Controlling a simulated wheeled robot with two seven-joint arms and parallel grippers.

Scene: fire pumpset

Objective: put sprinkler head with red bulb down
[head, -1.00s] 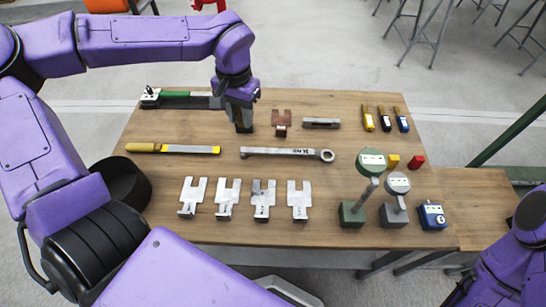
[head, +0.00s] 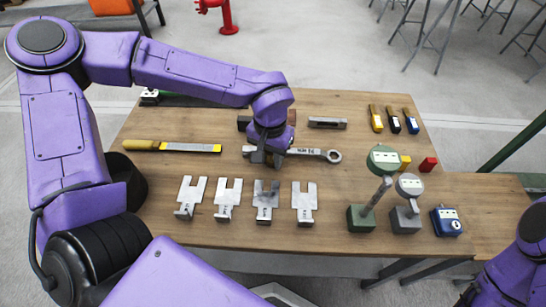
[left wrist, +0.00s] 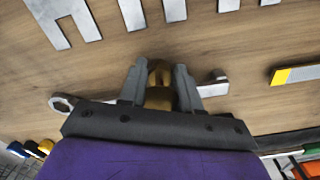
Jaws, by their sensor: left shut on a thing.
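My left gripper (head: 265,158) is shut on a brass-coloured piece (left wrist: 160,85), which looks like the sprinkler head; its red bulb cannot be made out. In the left wrist view the piece sits between the two grey fingers of my left gripper (left wrist: 160,75). In the head view the gripper hides the piece and is over the left part of the wrench (head: 315,153), behind the row of forked metal plates. Whether the piece touches anything below cannot be told. My right gripper is out of view; only part of the right arm shows at lower right.
Several forked plates (head: 227,200) lie at the front of the wooden table (head: 190,232). A yellow-handled file (head: 180,147) lies left. Gauges on green (head: 360,217) and grey bases, and a blue box (head: 446,222), stand at right. Bare wood lies between the plates and the green-based gauge.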

